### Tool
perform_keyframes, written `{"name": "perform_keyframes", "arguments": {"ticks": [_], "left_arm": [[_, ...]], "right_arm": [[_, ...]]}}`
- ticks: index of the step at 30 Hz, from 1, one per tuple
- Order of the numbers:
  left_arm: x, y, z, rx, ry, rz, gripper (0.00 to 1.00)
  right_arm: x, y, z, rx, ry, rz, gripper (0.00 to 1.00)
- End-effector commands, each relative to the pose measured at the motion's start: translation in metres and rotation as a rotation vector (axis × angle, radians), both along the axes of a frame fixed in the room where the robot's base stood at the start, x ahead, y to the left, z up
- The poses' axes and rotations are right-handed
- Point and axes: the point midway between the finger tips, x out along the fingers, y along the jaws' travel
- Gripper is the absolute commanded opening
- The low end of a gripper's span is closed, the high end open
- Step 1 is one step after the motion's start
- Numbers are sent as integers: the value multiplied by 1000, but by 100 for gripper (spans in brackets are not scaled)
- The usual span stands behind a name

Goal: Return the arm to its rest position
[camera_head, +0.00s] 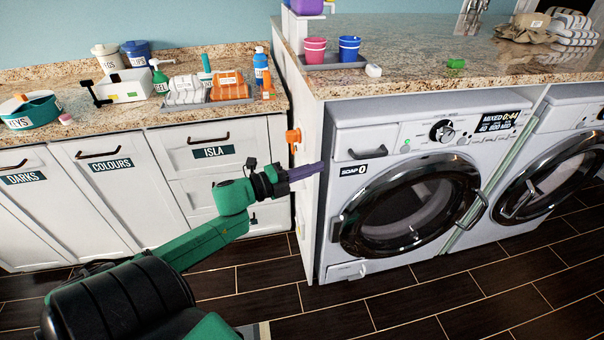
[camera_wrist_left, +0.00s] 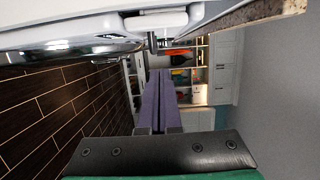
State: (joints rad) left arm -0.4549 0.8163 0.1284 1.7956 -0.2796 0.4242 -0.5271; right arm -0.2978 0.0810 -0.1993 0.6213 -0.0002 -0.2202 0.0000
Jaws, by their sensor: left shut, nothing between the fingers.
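My left arm reaches in from the lower left of the head view. Its gripper (camera_head: 318,168) has purple fingers that lie together with nothing between them. It is in front of the white side panel, to the left of the near washing machine (camera_head: 343,200). In the left wrist view the closed purple fingers (camera_wrist_left: 160,75) point away from the camera into free space, with the machine's front along the top left. My right gripper is not in view.
An orange knob (camera_head: 293,136) sits on the panel behind my gripper. White cabinets (camera_head: 110,190) stand at left under a granite counter with bottles and towels. A second washer (camera_head: 560,170) stands at right. The dark tiled floor (camera_head: 400,310) in front is clear.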

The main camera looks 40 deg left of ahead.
Motion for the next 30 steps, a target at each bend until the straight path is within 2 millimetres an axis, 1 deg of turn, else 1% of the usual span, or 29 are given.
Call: {"name": "perform_keyframes", "arguments": {"ticks": [1,3,5,8,13,15,17,20,21,23,24,26,27,29,30], "left_arm": [[-9,4,-2,1,5,1,0],[-19,9,-2,-2,3,1,0],[-25,12,-1,-1,3,1,0],[-29,14,0,1,0,-1,0],[-29,14,0,-1,0,1,0],[-28,20,-8,-15,19,24,0],[-27,35,-26,-53,63,77,0],[-33,72,-87,-167,202,234,0],[-40,88,-120,-225,274,312,0],[-56,105,-173,-317,388,430,0],[-70,113,-208,-377,464,504,0],[-95,117,-260,-461,578,610,0],[-113,115,-294,-515,655,679,0],[-144,107,-342,-588,772,777,0],[-166,97,-371,-634,850,840,0]], "right_arm": [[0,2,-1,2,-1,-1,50],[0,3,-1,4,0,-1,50],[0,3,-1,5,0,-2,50],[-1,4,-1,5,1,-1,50],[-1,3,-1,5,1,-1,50],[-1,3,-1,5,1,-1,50],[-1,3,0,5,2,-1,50],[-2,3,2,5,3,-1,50],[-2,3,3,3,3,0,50],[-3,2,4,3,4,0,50],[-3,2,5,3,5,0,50],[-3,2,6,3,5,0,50],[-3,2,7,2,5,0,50],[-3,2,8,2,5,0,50],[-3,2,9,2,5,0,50]]}}
